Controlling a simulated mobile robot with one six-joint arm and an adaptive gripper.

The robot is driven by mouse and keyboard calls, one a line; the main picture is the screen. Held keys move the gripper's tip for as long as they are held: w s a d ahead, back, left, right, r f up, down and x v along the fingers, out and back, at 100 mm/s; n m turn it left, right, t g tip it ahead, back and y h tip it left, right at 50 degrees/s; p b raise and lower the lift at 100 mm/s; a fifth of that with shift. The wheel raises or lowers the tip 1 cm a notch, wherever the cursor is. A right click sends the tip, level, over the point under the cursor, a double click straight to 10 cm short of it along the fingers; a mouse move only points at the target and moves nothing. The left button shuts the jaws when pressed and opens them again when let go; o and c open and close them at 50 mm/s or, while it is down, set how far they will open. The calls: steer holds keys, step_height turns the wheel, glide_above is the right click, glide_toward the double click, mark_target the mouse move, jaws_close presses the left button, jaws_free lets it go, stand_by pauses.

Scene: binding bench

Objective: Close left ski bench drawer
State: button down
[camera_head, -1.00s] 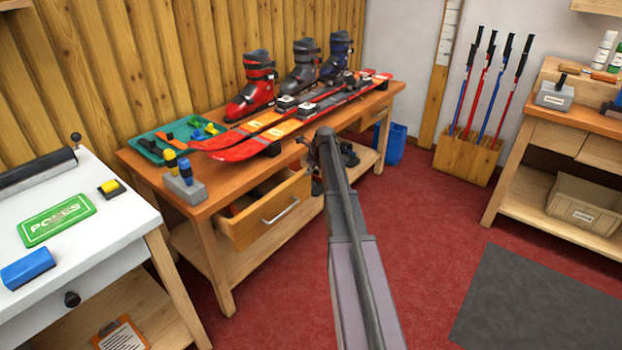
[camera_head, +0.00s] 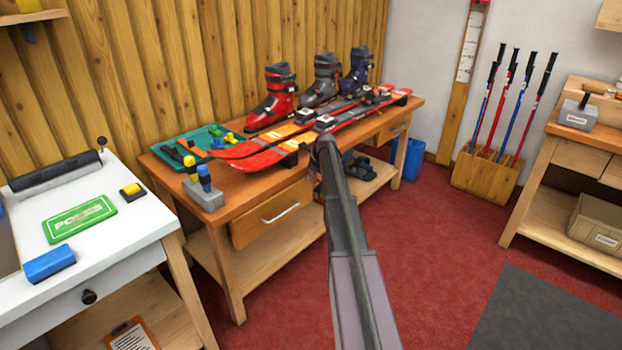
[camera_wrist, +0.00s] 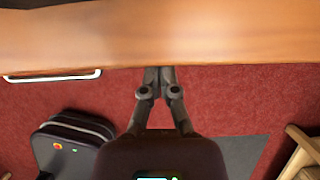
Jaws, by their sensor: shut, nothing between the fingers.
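The left ski bench drawer (camera_head: 270,213) sits under the bench top at the left in the head view. Its front looks flush or nearly flush with the bench, and no inside shows. Its pale handle (camera_head: 281,210) also shows at the left in the wrist view (camera_wrist: 52,76). My gripper (camera_wrist: 159,70) is shut and empty, its fingertips together at the lower edge of the wood in the wrist view, to the right of the handle. I cannot tell if they touch the wood. In the head view my arm mostly hides the gripper.
The ski bench (camera_head: 222,262) carries skis (camera_head: 262,157), several boots, a green tray (camera_head: 165,153) and a grey holder (camera_head: 204,197). A white-topped table (camera_head: 140,235) stands at left. A pole rack (camera_head: 485,180) and another bench (camera_head: 545,205) are at right. Red floor between is clear.

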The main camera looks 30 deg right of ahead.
steer(key=s+d+r+p, duration=0.2)
steer(key=s+r+p, duration=0.5)
steer(key=r+p, duration=0.2)
steer(key=shift+s+d+r, duration=0.15)
steer(key=shift+d, duration=0.05)
stand_by(0.8)
stand_by(0.4)
